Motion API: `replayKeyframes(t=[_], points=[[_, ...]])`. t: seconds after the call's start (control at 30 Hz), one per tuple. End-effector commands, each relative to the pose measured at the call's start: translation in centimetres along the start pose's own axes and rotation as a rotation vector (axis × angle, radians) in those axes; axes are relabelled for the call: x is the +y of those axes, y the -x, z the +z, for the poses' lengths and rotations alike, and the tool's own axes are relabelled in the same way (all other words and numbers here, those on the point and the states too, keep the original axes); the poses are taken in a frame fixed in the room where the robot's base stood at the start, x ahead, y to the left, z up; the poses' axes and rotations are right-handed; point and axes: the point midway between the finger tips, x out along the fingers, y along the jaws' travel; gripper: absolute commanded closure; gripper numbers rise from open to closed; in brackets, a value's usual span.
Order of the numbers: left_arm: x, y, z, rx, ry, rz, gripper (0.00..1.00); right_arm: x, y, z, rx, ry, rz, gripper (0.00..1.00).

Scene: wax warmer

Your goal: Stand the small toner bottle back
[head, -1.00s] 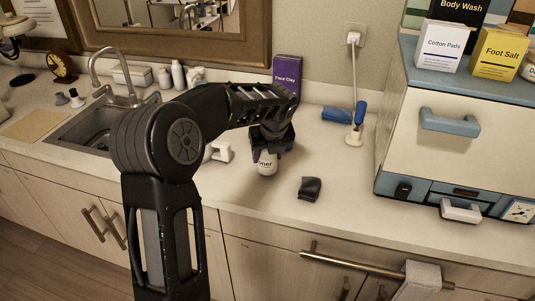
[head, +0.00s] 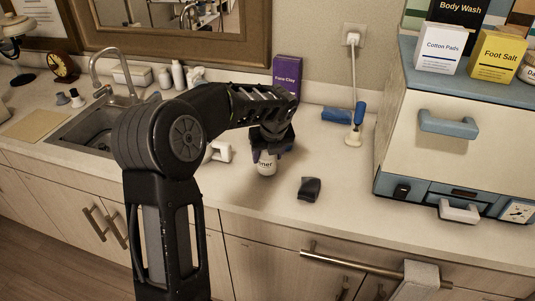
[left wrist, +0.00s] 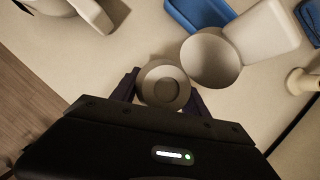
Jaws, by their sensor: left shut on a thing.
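The small toner bottle (head: 266,165) is white with dark lettering ending in "ner". In the head view it is upright on, or just above, the counter; I cannot tell if its base touches. My left gripper (head: 268,143) points down over it and is shut on its upper part. In the left wrist view the bottle's round top (left wrist: 163,84) sits between the two dark fingers (left wrist: 163,92). The gripper hides the bottle's upper part in the head view. My right gripper is not in view.
A dark small object (head: 309,188) lies right of the bottle. A white mug-like thing (head: 219,152) is close on its left. A purple Face Clay box (head: 287,74) stands behind. The blue-and-white cabinet (head: 430,150) fills the right. The counter front (head: 262,198) is clear.

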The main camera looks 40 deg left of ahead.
Motion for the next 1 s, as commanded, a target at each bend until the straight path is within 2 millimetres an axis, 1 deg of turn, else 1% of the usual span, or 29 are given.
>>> replayKeyframes(t=[1.0], points=[[-0.01,-0.87,-0.36,0.0,0.0,0.0,1.0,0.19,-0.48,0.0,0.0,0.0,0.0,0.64]])
